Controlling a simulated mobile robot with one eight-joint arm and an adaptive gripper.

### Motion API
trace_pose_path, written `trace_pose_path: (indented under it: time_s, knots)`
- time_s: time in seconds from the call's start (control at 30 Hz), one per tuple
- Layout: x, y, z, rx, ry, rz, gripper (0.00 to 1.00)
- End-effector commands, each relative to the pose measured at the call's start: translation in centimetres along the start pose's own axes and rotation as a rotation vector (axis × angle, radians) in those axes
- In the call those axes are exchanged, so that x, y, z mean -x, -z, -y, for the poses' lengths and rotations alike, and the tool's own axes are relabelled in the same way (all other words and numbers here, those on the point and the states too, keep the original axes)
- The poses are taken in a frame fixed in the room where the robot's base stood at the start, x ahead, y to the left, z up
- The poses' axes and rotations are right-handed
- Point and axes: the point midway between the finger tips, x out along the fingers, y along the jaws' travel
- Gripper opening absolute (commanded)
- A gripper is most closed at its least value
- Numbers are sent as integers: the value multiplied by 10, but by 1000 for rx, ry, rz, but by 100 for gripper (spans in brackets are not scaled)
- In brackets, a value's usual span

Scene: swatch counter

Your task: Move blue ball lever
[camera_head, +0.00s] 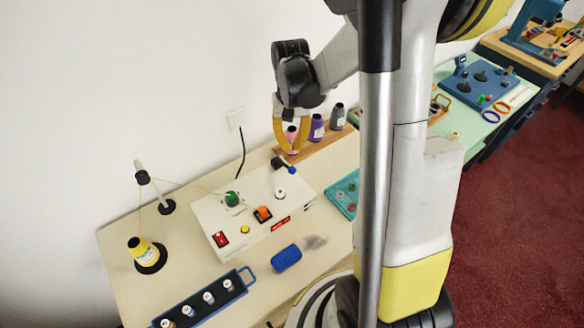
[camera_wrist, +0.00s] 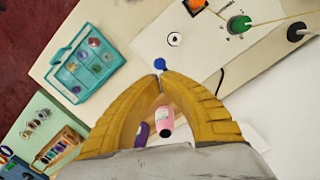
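The blue ball lever is a dark arm with a blue ball (camera_head: 291,170) on its end, at the back right of the white machine box (camera_head: 228,219). In the wrist view the blue ball (camera_wrist: 159,64) shows just beyond my fingertips. My gripper (camera_head: 291,157) has yellow fingers and hangs over the back of the box, close above the lever in the picture. In the wrist view the fingertips (camera_wrist: 160,77) meet or nearly meet, with no object visible between them. I cannot tell whether they touch the lever; its dark arm is mostly hidden in the wrist view.
The box also carries a green knob (camera_head: 232,198), an orange button (camera_head: 263,213) and a red switch (camera_head: 220,239). Thread cones, one purple (camera_head: 316,128), stand on a wooden rack behind. A teal tray (camera_head: 346,194) lies to the right, and a blue roll (camera_head: 286,258) in front.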

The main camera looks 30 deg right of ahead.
Motion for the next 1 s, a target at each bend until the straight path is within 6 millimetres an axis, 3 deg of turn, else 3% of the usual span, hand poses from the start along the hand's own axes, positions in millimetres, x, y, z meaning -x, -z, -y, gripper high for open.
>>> trace_pose_path:
  time_s: [0.43,1.0]
  knots:
    - [-56,0,0,0,0,0,0]
    - [-66,0,0,0,0,0,0]
